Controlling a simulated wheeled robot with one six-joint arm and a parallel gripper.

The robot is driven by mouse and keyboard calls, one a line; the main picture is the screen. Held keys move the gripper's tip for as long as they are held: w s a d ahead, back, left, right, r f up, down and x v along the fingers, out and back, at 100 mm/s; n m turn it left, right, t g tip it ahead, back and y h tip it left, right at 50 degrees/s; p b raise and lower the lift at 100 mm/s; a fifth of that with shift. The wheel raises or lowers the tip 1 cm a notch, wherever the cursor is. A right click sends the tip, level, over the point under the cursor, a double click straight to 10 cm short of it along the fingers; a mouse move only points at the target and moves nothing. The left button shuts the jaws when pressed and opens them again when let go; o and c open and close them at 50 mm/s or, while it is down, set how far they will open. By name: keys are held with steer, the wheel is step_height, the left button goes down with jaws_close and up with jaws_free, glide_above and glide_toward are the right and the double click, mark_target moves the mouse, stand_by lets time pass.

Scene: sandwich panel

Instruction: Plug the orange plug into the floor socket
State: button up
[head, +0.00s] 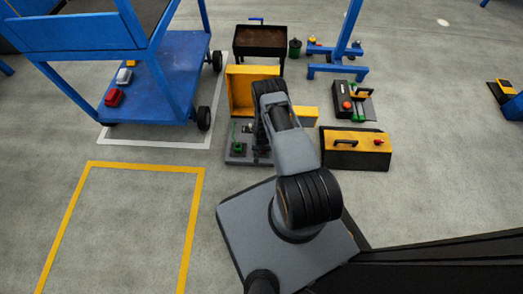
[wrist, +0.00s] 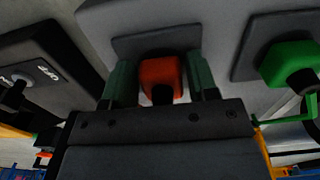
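The orange plug (wrist: 160,74) is red-orange and sits between the two green fingers of my gripper (wrist: 158,78) in the wrist view. The fingers appear to touch it on both sides. Right behind the plug is a dark rectangular socket plate (wrist: 125,45) on a grey surface. I cannot tell whether the plug is seated in it or just in front of it. In the head view my arm hides the gripper and the orange plug. The grey base panel (head: 236,159) shows partly beside my arm.
A green plug (wrist: 289,62) sits at another dark plate on the right, close to my gripper. A black box marked OFF (wrist: 30,75) stands on the left. A yellow-topped case (head: 355,140) and a blue cart (head: 172,65) stand nearby. The yellow-outlined floor area (head: 85,182) is clear.

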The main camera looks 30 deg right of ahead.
steer(key=o, duration=0.3)
step_height(320, 180, up, 14)
steer(key=p, duration=0.6)
stand_by(0.6)
